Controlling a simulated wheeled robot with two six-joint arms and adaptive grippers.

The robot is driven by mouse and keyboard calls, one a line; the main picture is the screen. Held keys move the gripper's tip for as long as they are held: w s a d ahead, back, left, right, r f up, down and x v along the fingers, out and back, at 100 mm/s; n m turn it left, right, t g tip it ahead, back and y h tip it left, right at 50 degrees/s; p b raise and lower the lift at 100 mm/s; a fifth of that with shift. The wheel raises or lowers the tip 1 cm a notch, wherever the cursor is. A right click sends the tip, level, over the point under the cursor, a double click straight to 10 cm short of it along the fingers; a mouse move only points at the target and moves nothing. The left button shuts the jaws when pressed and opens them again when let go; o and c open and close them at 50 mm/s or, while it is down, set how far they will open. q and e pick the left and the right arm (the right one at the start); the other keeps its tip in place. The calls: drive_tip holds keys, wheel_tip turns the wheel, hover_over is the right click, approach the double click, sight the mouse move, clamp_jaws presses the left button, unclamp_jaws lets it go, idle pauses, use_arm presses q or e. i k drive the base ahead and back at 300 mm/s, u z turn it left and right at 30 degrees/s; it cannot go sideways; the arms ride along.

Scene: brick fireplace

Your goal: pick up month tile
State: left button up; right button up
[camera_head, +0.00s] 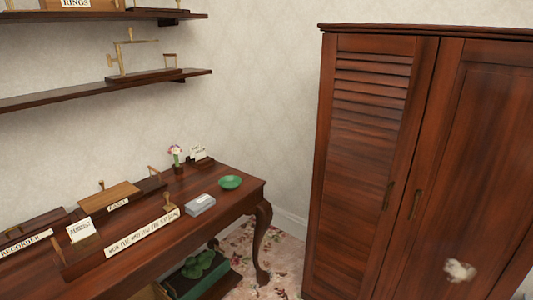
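A white tile (82,229) with dark lettering stands tilted on the wooden desk (115,262) at the lower left. The word on it looks like a month name, perhaps August, but is too small to read surely. It stands behind a wooden bar with a long lettered label (143,232). A smaller white card (198,153) with unreadable writing stands in a dark holder at the back of the desk. Neither of my grippers shows in the head view.
The desk also bears a box labelled RECORDER (27,241), a grey-white box (200,204), a green dish (230,182) and a small flower vase (179,169). Wall shelves (110,87) hang above. A tall wardrobe (375,170) stands right; patterned carpet (283,258) lies between.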

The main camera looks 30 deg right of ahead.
sight(78, 231)
drive_tip(key=z, duration=0.85)
drive_tip(key=i, duration=1.55)
drive_tip(key=u, duration=1.85)
drive_tip(key=k, duration=0.4)
drive_tip(key=u, duration=0.35)
drive_tip(key=i, duration=0.45)
drive_tip(key=k, duration=0.5)
drive_tip(key=z, duration=0.1)
